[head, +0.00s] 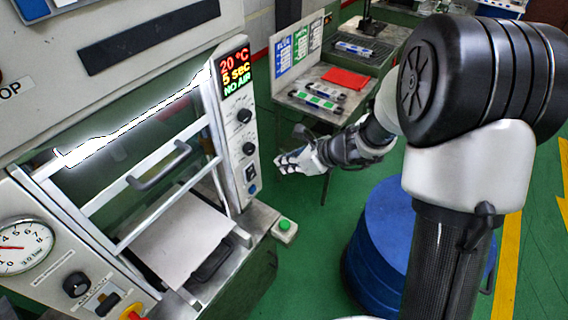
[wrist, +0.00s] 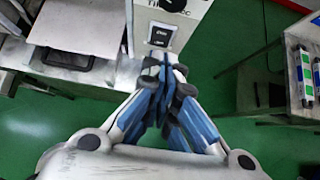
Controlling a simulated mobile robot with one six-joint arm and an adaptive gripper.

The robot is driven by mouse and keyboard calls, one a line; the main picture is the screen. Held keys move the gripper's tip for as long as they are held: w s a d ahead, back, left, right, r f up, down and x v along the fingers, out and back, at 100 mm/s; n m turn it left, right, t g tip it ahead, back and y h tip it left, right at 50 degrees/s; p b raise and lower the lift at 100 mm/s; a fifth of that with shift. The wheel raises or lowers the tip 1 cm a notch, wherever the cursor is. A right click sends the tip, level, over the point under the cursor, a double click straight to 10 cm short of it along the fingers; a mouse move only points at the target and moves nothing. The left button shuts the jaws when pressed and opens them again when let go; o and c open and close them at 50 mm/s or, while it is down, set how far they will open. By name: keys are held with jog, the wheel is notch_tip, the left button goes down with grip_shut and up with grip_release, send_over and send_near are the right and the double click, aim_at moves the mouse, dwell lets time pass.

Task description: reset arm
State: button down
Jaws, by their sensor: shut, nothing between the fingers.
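My gripper (head: 284,161) hangs in the air between the machine and the side table in the head view, at the end of my outstretched arm. In the wrist view my gripper (wrist: 166,85) is shut, with its fingertips together and nothing between them. It points toward the machine's control panel (head: 246,150), apart from other things as far as I can tell. The panel's lower end, with a black switch (wrist: 162,36), shows just beyond the fingertips in the wrist view.
The machine's sliding frame (head: 160,165) is raised above a light plate (head: 185,238). A green button box (head: 285,228) sits at the machine's corner. A side table (head: 285,98) holds a red sheet (head: 345,79) and several moulds. A blue drum (head: 385,225) stands on open green floor.

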dwell(0.3)
jog(key=s+a+r+n+g+h+b, duration=0.1)
jog(key=s+r+n+b, duration=0.2)
jog(key=s+n, duration=0.4)
jog(key=s+r+n+g+b, duration=0.1)
jog(key=s+r+n+b, duration=0.2)
jog(key=s+n, duration=0.4)
jog(key=s+d+f+n+h+b, duration=0.1)
jog(key=s+d+n+h+b, duration=0.1)
jog(key=s+d+n, duration=0.3)
jog(key=s+d+f+n+t+h+b, duration=0.1)
jog(key=s+d+n+h+b, duration=0.2)
jog(key=s+d+n, duration=0.3)
jog(key=s+h, duration=0.1)
jog(key=s, duration=0.4)
jog(key=shift+n+h, duration=0.3)
